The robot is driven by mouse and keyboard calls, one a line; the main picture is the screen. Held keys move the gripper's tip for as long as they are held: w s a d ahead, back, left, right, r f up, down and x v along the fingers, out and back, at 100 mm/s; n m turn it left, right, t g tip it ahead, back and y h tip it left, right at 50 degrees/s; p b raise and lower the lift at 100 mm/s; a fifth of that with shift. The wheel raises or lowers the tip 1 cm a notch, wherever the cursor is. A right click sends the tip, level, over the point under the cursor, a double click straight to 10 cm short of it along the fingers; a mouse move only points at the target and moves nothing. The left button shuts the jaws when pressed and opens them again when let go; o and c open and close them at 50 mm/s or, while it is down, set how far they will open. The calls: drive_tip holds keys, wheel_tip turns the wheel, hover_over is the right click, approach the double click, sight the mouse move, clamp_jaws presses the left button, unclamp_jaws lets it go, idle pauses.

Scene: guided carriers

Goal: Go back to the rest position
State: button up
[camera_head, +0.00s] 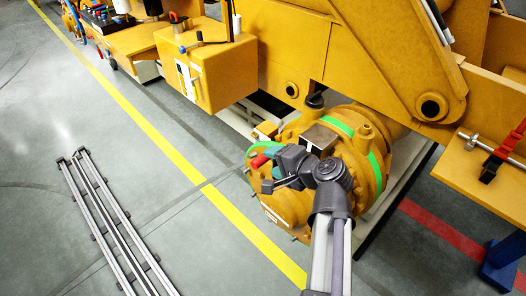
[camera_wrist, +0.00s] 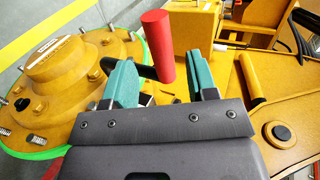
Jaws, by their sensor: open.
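My gripper (camera_wrist: 162,78) has teal fingers, set apart with a gap between them. In the wrist view a red cylindrical handle (camera_wrist: 158,45) on a black lever stands in line with this gap. I cannot tell whether it lies between the fingers or just beyond them; no finger visibly touches it. In the head view my gripper (camera_head: 268,163) is beside the yellow round housing (camera_head: 376,160) with green bands, and the red handle (camera_head: 259,160) shows at its left. My grey arm reaches up from the bottom edge and hides part of the housing.
Yellow machinery (camera_head: 400,60) fills the upper right, close behind my arm. A yellow box (camera_head: 222,75) juts out at the upper middle.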

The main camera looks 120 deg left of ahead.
drive_tip(key=p+v, duration=0.1)
drive_tip(key=v, duration=0.3)
drive_tip(key=shift+w, duration=0.1)
drive_tip(key=w+d+f+m+t+h+b, duration=0.1)
drive_tip(key=w+d+f+t, duration=0.45)
drive_tip(key=w, duration=0.95)
drive_tip(key=w+d+f+m+t+h+b, duration=0.1)
drive_tip(key=w+d+f, duration=0.2)
drive_tip(key=w+d, duration=0.9)
drive_tip(key=w+d+f+m+t+b, duration=0.1)
drive_tip(key=w+d+f+t+b, duration=0.2)
drive_tip(key=w, duration=1.6)
drive_tip(key=w+d+f+m+t+h, duration=0.1)
drive_tip(key=w+d+f+m, duration=0.1)
drive_tip(key=w+d, duration=0.65)
drive_tip(key=w+d+f+m+t+h, duration=0.1)
drive_tip(key=w+d+f+m, duration=0.15)
drive_tip(key=w+d, duration=0.65)
drive_tip(key=w+d+m+b, duration=0.1)
drive_tip(key=d+m, duration=0.5)
drive_tip(key=d, duration=1.9)
drive_tip(key=shift+w+f+h+b, duration=0.3)
drive_tip(key=shift+f+b, duration=0.2)
drive_tip(key=shift+b, duration=0.3)
